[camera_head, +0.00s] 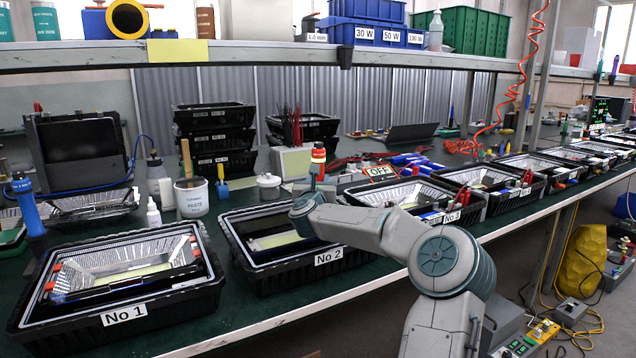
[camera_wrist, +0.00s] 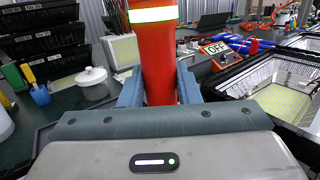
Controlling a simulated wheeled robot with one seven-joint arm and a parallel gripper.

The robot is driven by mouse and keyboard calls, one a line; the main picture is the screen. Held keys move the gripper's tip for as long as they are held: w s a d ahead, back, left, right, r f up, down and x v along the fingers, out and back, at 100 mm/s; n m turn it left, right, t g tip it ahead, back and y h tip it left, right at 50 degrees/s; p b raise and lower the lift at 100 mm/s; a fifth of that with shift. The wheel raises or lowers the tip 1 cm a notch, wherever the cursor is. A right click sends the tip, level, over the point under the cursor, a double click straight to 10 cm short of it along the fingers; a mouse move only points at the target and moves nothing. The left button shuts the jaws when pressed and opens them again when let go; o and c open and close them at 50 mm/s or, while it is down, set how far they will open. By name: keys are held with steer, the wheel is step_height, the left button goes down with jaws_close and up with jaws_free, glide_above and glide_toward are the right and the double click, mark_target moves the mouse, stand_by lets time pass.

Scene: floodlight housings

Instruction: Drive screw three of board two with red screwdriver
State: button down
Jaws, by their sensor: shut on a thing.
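The No 2 housing (camera_head: 262,279) is a black open tray in the middle of the head view, with a pale yellow-green board (camera_head: 272,241) partly visible inside. My gripper (camera_head: 313,190) is over its right back part. My gripper (camera_wrist: 158,92) is shut on the red screwdriver (camera_wrist: 157,62), whose upright handle has a pale band; its orange-red top (camera_head: 318,156) also shows in the head view. The driver's tip and the screws are hidden behind my gripper and arm or too small to make out, so I cannot tell whether the tip touches a screw.
The No 1 housing (camera_head: 200,296) stands on the left and the No 3 housing (camera_head: 476,209) on the right. Behind are a paste tub (camera_head: 191,199), a white lidded pot (camera_head: 268,187) and an OFF sign (camera_head: 380,172). A shelf (camera_head: 250,57) runs above the bench.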

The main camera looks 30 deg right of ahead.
steer(key=shift+f+b, duration=1.15)
steer(key=shift+b, duration=0.35)
stand_by(2.8)
steer(key=shift+r, duration=0.2)
